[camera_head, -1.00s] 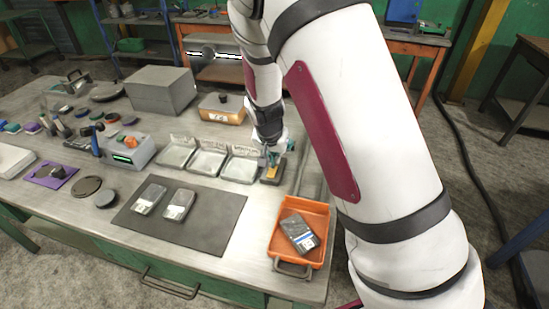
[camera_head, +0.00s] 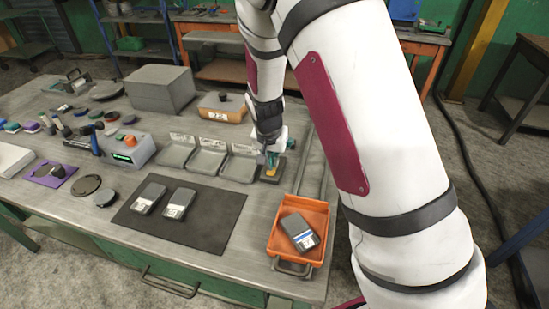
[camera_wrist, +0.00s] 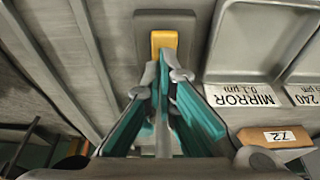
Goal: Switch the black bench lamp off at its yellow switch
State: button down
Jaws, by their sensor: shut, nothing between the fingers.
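The yellow switch (camera_wrist: 164,42) sits on a dark grey base plate (camera_wrist: 190,22) at the top middle of the wrist view. In the head view the switch (camera_head: 271,172) is small, on the dark base beside the grey trays, partly hidden by my gripper. My gripper (camera_wrist: 161,75) is shut and empty, with its fingertips at the lower edge of the switch in the wrist view. I cannot tell whether they touch it. In the head view my gripper (camera_head: 268,157) is just above the base. No lit lamp shows; the lamp's head cannot be made out clearly.
Grey trays (camera_head: 207,163) stand left of the base, one labelled MIRROR. An orange tray (camera_head: 318,222) with a meter in it lies in front. A dark mat (camera_head: 213,222) holds two more meters. A grey box (camera_head: 160,90) and a wooden-sided block (camera_head: 222,108) stand behind.

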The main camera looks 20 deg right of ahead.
jog(key=v, duration=1.2)
jog(key=shift+d, duration=0.1)
dwell(0.4)
jog(key=s+r+n, duration=0.2)
jog(key=s+r, duration=0.3)
jog(key=s, duration=0.4)
jog(key=s+d+r+n+t+y, duration=0.1)
jog(key=s+r+n, duration=0.1)
jog(key=s+r, duration=0.3)
jog(key=s+d+r+n+t, duration=0.1)
jog(key=s+r, duration=0.4)
jog(key=s, duration=0.8)
jog(key=shift+n+y, duration=0.4)
jog(key=shift+n, duration=0.5)
jog(key=shift+s, duration=0.1)
